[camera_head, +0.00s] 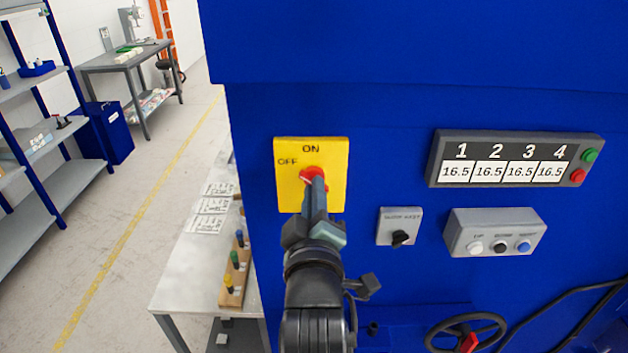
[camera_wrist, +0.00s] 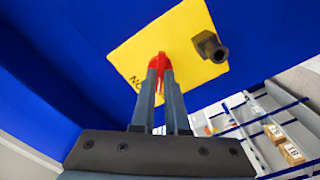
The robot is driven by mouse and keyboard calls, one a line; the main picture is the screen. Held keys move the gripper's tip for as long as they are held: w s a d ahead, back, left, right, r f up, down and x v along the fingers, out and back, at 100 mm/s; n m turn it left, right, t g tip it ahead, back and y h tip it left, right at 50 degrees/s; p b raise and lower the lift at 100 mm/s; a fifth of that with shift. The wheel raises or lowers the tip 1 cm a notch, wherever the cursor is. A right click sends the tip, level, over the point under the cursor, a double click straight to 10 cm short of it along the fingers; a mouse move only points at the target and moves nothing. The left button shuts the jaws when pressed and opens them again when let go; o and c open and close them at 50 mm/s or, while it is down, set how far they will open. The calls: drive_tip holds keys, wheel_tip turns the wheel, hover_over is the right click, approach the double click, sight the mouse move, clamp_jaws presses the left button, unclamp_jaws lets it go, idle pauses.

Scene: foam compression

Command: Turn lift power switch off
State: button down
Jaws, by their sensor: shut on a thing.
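The lift power switch is a red knob (camera_head: 312,174) on a yellow plate (camera_head: 338,160) marked ON at the top and OFF at the upper left. The plate is fixed to the blue machine front. My gripper (camera_head: 314,183) reaches up to the plate and is shut on the red knob. In the wrist view the gripper's fingers (camera_wrist: 160,72) close on the red knob (camera_wrist: 161,61) in front of the yellow plate (camera_wrist: 150,38). The fingers hide part of the knob, and its exact setting is hard to tell.
To the right on the blue panel are a small black selector (camera_head: 400,238), a grey button box (camera_head: 495,232), a display (camera_head: 515,159) and a black handwheel (camera_head: 466,335). A grey table (camera_head: 185,270) stands at left below. The floor beyond is open.

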drive_tip(key=shift+n, duration=0.8)
drive_tip(key=n, duration=0.2)
drive_tip(key=shift+n, duration=0.3)
drive_tip(key=n, duration=0.3)
drive_tip(key=shift+b, duration=0.3)
drive_tip(key=shift+c, duration=0.8)
unclamp_jaws()
drive_tip(key=shift+s, duration=0.1)
drive_tip(key=s, duration=0.7)
